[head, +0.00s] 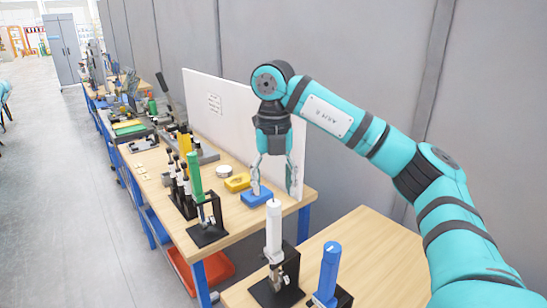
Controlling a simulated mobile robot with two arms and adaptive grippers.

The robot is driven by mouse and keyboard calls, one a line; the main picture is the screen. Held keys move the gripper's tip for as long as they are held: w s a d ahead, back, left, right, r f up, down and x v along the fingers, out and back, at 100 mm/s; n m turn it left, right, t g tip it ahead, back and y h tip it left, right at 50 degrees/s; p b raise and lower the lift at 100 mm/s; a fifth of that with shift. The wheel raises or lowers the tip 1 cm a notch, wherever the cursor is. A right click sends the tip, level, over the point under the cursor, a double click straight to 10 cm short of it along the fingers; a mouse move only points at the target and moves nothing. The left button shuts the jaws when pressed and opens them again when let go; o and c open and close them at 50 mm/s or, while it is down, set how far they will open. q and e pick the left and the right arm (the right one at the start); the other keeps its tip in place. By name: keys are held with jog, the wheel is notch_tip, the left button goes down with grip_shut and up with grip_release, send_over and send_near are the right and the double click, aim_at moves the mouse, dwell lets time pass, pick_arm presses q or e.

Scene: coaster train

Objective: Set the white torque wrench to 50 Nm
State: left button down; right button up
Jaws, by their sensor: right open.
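The white torque wrench (273,232) stands upright in a black stand on the near wooden table, at the lower middle of the head view. Its white handle points up and its metal head sits low in the stand. The scale setting is too small to read. My right gripper (275,188) points down with its two fingers apart and nothing between them. In the picture it is just above the top of the white handle, not touching it; how far behind or above it is I cannot tell. My left gripper is out of view.
A blue-handled tool (329,265) stands close to the right of the white wrench. A white panel (233,110) rises behind. The near table's right part (380,250) is clear.

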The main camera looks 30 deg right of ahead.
aim_at(273, 203)
notch_tip(273, 203, up, 7)
dwell(0.3)
dwell(0.5)
